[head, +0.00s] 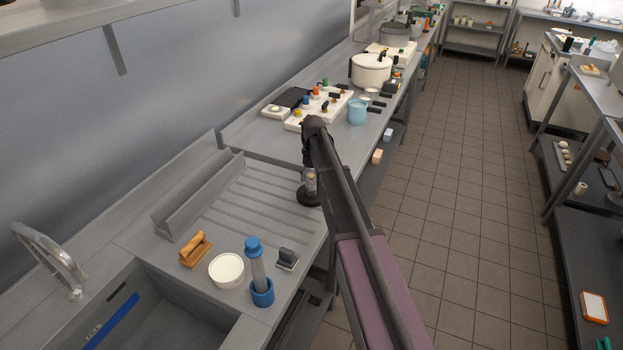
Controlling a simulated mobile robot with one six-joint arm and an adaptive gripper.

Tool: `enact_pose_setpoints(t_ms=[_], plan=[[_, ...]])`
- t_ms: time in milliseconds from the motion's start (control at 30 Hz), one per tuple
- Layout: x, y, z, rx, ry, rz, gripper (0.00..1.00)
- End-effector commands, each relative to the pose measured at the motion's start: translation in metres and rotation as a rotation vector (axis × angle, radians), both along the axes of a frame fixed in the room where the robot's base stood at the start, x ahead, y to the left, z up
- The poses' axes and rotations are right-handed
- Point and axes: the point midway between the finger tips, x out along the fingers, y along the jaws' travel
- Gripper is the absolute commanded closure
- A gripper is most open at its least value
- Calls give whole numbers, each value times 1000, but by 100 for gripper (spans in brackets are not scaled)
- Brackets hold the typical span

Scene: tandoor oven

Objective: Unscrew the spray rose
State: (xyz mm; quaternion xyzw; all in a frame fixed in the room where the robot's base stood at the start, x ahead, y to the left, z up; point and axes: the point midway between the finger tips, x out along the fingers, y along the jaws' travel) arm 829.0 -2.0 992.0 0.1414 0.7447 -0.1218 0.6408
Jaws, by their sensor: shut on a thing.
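My gripper (309,178) points down at the right edge of the ribbed draining board (262,203). It is shut on a small pale piece directly above a round black disc (310,198). This small piece and disc look like the spray rose and its mount, but I cannot tell which part is which. The fingers and my dark wrist hide most of the held piece. Thread and contact points are too small to make out.
A grey cylinder with a blue top (256,265), a white round tub (226,270), a wooden-handled brush (195,249) and a small dark block (287,259) stand near the sink (165,318). A light-blue jug (357,111) stands beyond my wrist. The draining board's middle is clear.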

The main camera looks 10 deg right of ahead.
Motion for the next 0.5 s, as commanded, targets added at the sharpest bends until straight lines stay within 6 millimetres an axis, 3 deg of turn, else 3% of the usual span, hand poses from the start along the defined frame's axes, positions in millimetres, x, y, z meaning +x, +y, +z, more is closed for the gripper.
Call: enact_pose_setpoints(t_ms=[367,400,500], plan=[[1,1,0,2,-2,76,93],[1,1,0,2,-2,76,33],[0,1,0,2,-1,75,3]])
